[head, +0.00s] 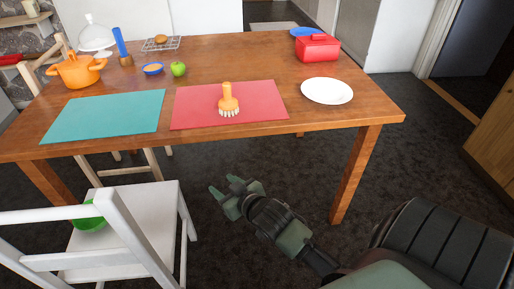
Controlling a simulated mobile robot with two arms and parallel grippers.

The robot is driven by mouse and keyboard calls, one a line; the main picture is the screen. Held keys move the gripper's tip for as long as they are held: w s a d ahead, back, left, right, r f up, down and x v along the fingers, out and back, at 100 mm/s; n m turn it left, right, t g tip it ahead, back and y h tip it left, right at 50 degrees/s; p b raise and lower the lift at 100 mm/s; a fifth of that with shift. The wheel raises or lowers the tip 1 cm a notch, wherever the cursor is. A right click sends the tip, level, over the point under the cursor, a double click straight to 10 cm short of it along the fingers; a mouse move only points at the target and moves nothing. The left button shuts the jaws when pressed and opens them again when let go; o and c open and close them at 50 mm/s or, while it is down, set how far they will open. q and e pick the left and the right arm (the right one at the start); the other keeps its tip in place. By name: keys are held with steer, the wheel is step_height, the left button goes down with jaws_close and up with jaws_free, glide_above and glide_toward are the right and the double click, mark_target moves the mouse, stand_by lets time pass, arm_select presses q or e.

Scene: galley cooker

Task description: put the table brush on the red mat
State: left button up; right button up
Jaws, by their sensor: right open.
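The table brush (228,101), with an orange handle and pale bristles, rests on the red mat (264,94) on the wooden table. It stands with its bristles down and its handle up, near the middle of the mat. My right gripper (225,190) is open and empty, low in front of the table's front edge and apart from the brush. My left gripper is not in the head view.
A teal mat (108,115) lies left of the red mat and a white plate (327,91) to its right. An orange pot (77,70), a green apple (178,69) and a red box (318,48) stand farther back. A white chair (129,235) stands at the front left.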

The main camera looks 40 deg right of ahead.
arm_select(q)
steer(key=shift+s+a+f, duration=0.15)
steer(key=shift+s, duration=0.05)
arm_select(e)
steer(key=s+a+f+g, duration=0.4)
steer(key=s+f, duration=0.5)
steer(key=s, duration=0.3)
steer(key=s+a+f+n+g, duration=0.1)
steer(key=s+a+f+g, duration=0.2)
steer(key=s+f+g, duration=0.3)
steer(key=s+f, duration=0.4)
steer(key=s, duration=0.1)
steer(key=shift+s+a+f+y, duration=0.25)
steer(key=shift+s+a+y, duration=0.05)
steer(key=shift+s+a, duration=0.05)
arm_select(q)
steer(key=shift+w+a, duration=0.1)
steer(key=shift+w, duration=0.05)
arm_select(e)
steer(key=shift+w+d, duration=0.1)
arm_select(q)
steer(key=shift+p, duration=0.35)
